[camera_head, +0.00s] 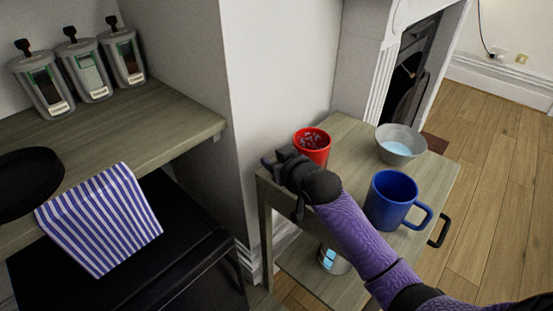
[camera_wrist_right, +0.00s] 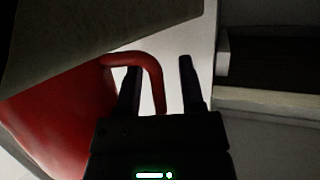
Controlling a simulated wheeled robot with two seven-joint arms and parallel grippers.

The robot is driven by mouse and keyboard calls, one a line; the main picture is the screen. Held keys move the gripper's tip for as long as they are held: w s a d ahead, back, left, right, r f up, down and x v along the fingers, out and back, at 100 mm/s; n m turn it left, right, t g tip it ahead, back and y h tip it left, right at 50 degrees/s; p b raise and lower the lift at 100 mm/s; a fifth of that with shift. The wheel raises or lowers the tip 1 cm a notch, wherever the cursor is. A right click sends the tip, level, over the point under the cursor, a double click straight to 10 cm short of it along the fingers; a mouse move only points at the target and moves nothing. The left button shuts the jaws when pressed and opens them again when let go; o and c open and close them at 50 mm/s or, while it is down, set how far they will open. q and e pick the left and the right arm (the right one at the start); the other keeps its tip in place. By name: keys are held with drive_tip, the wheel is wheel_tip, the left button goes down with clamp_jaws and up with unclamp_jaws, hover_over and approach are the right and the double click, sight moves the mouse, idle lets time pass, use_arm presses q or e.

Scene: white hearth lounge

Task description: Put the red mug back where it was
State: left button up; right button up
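The red mug (camera_head: 313,146) stands at the back left of the small wooden trolley, with a mottled, speckled look inside. My right gripper (camera_head: 279,163) is beside the mug, at its near left side and over the trolley's left edge. In the right wrist view the mug (camera_wrist_right: 60,115) is at the left, and its handle reaches in between my two fingers (camera_wrist_right: 160,85). The fingers are apart, with a gap between the handle and the right-hand finger. Contact with the left-hand finger cannot be told. My left gripper is out of view.
The trolley also carries a grey bowl (camera_head: 400,148) and a blue mug (camera_head: 392,200) close to my right forearm. A white wall corner (camera_head: 275,80) rises behind. A wooden counter (camera_head: 150,120) at left holds several canisters, a striped cloth (camera_head: 100,220) and a black round object (camera_head: 27,180).

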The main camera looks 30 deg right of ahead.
drive_tip(key=shift+r, duration=0.15)
drive_tip(key=p+v, duration=0.6)
drive_tip(key=v, duration=0.5)
drive_tip(key=s+a+f+g, duration=0.1)
drive_tip(key=s+f+g, duration=0.1)
drive_tip(key=s+f, duration=0.45)
drive_tip(key=s+a+f+n+g, duration=0.15)
drive_tip(key=s+f, duration=0.25)
drive_tip(key=f, duration=0.6)
drive_tip(key=s+a+f+g, duration=0.1)
drive_tip(key=s+f+g, duration=0.2)
drive_tip(key=s+f, duration=0.35)
drive_tip(key=s+f+g, duration=0.4)
drive_tip(key=s+f, duration=0.2)
drive_tip(key=s, duration=0.8)
drive_tip(key=s+d+f+n+g, duration=0.1)
drive_tip(key=s+f+g, duration=0.3)
drive_tip(key=s, duration=0.9)
wheel_tip(320, 180, down, 3)
drive_tip(key=shift+s+r+g+h, duration=0.25)
drive_tip(key=shift+s+g+h, duration=0.1)
drive_tip(key=shift+h, duration=0.05)
